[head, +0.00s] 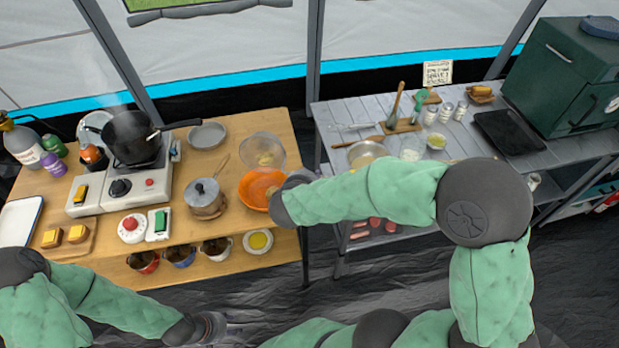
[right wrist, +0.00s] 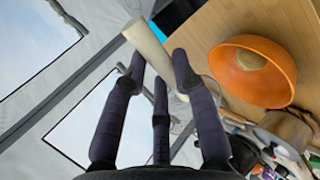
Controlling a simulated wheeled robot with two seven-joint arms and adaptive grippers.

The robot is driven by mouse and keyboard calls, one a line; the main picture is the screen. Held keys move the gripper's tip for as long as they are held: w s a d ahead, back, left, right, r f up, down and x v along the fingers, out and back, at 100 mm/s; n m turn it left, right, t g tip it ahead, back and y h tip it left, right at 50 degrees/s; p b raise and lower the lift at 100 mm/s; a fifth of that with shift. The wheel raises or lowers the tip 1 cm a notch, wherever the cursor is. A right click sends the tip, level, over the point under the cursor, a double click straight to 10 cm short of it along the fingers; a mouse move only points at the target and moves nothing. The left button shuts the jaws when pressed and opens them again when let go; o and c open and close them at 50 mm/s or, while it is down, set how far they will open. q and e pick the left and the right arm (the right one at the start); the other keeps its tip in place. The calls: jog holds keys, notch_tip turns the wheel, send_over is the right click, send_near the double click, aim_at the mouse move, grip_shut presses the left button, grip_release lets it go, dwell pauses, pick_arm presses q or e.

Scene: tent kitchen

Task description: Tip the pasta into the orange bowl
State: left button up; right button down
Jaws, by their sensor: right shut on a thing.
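The orange bowl (head: 256,190) stands on the wooden table's right end; the right wrist view shows it too (right wrist: 282,84), with a tan clump (right wrist: 249,60) inside. Behind it in the head view is a see-through grey round vessel (head: 258,140) with a pale-yellow clump that looks like pasta (head: 265,158). My right gripper (head: 284,186) is at the bowl's right edge, partly covering it. In the right wrist view its fingers (right wrist: 165,65) are shut on a pale, long thing (right wrist: 146,42); I cannot tell if it joins the vessel. My left gripper (head: 222,328) is low in front of the table, seemingly empty.
A lidded saucepan (head: 206,198) stands left of the bowl, near a stove with a black wok (head: 132,136) and a grey pan (head: 207,135). Small dishes line the lower shelf. A gap separates this table from the grey table (head: 335,122) on the right.

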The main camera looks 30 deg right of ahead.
notch_tip(320, 180, down, 11)
jog(key=s+a+m+t+h+b, duration=0.1)
jog(key=t+h+b, duration=0.6)
jog(key=b, duration=0.7)
jog(key=shift+s+r+m+t, duration=0.15)
jog(key=shift+s+m+t, duration=0.25)
jog(key=shift+t, duration=0.8)
dwell(0.5)
dwell(1.2)
